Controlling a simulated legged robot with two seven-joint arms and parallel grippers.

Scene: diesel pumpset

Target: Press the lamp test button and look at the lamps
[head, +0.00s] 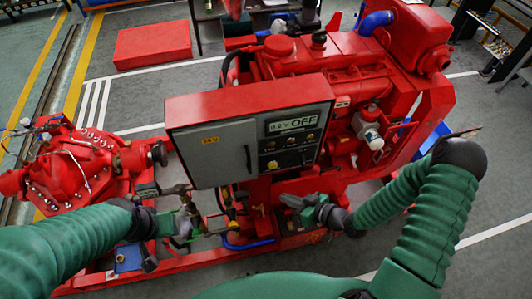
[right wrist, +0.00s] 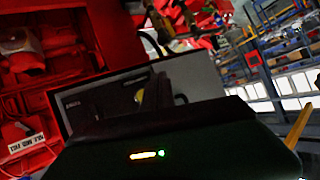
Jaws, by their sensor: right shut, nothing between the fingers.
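The control box (head: 250,135) has a red frame, a grey left door and a dark right panel (head: 300,148). The panel's display (head: 293,123) reads OFF. Below it are several small buttons or lamps (head: 292,142) and a yellow knob (head: 272,165). I cannot tell which is the lamp test button or whether any lamp is lit. My right gripper (head: 287,201) is shut and empty, below the panel's lower edge and apart from the buttons. The panel also shows, tilted, in the right wrist view (right wrist: 90,103). My left gripper (head: 190,217) is low at left among pipe fittings; its fingers are unclear.
The red engine (head: 330,60) stands behind the box, with a white canister (head: 371,135) to the right. A red pump (head: 85,170) is at the left. Pipes and valves (head: 235,210) crowd the space below the box. Grey floor is open at lower right.

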